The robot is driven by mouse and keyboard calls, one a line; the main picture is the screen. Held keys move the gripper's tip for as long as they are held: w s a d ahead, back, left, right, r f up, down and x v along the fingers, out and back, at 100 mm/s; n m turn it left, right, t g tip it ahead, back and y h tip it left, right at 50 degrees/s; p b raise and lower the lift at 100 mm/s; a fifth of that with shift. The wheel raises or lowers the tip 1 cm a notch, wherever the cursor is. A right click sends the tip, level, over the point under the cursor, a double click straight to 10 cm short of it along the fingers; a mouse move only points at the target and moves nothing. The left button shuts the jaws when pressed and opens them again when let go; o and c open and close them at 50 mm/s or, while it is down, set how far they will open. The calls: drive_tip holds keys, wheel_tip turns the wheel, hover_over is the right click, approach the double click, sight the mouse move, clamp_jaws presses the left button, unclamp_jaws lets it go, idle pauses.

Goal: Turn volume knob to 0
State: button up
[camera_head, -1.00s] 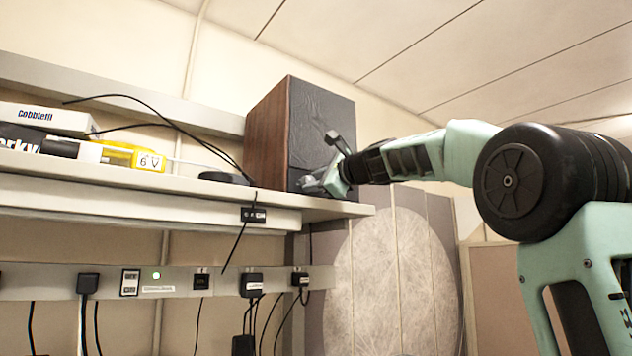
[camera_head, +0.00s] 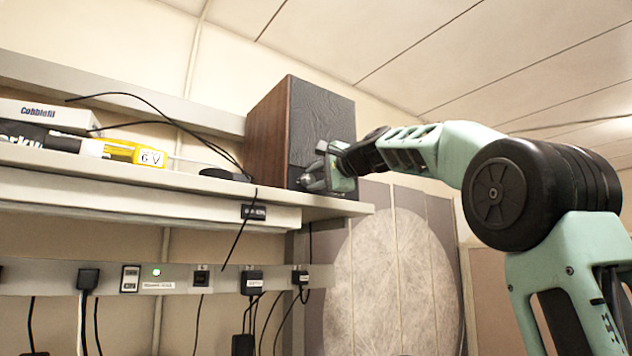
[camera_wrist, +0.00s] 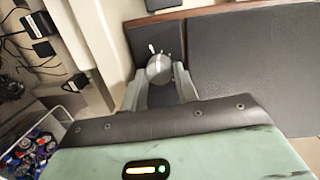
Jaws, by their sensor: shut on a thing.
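The speaker (camera_head: 320,112) has a dark textured front and wood-brown sides and stands at the shelf's right end. In the wrist view its dark front (camera_wrist: 245,75) fills the right side. The volume knob (camera_wrist: 159,67) is a round silver knob on the lower front panel, with small light marks (camera_wrist: 151,48) beside it. My gripper (camera_head: 314,179) is at the speaker's lower front. In the wrist view my gripper (camera_wrist: 160,75) is shut on the knob, one finger on each side. The head view does not show the knob clearly, and its setting cannot be read.
The shelf (camera_head: 110,176) holds a white box (camera_head: 45,116), a yellow item (camera_head: 121,152), a flat black disc (camera_head: 222,174) and loose cables. A power strip (camera_head: 220,280) with plugs runs below. A bin of colourful items (camera_wrist: 35,145) shows at lower left in the wrist view.

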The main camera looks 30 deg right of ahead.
drive_tip(key=shift+a+n+h+b, duration=0.1)
drive_tip(key=shift+n+h+b, duration=0.25)
drive_tip(key=shift+n, duration=1.75)
drive_tip(key=o, duration=0.7)
drive_tip(key=shift+s, duration=0.1)
drive_tip(key=s+b, duration=0.1)
drive_tip(key=s, duration=0.4)
drive_tip(key=s+d+r+b, duration=0.1)
drive_tip(key=s+b, duration=0.1)
drive_tip(key=s, duration=0.4)
drive_tip(key=s+b, duration=0.2)
drive_tip(key=s, duration=0.4)
drive_tip(key=shift+d+r, duration=0.25)
drive_tip(key=shift+r, duration=0.05)
